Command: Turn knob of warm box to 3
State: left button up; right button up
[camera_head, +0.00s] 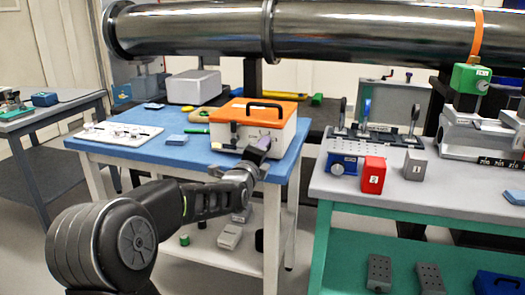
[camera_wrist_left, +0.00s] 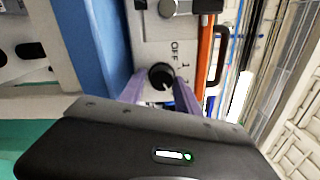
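The warm box (camera_head: 255,128) is white with an orange lid and black handle, and sits at the right front of the blue-topped table. In the left wrist view its front panel (camera_wrist_left: 150,45) shows a black round knob (camera_wrist_left: 161,76) with the labels OFF and 1 beside it; a 3 cannot be made out. My left gripper (camera_head: 260,147) is at the box's front. In the wrist view its purple fingers (camera_wrist_left: 160,88) are apart, one on each side of the knob. Whether they touch it is unclear. My right gripper is not in view.
A white board (camera_head: 118,133) and small blue blocks lie on the left of the blue table (camera_head: 150,152). A grey bench (camera_head: 400,192) on the right holds a red block (camera_head: 373,175) and optics. A large metal pipe (camera_head: 190,32) runs behind.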

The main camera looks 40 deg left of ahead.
pick_arm(q)
jog(key=shift+o, duration=1.3)
jog(key=shift+r, duration=0.1)
jog(key=v, duration=0.7)
jog(key=shift+s+d, duration=0.15)
jog(key=shift+s, duration=0.2)
jog(key=shift+s, duration=0.1)
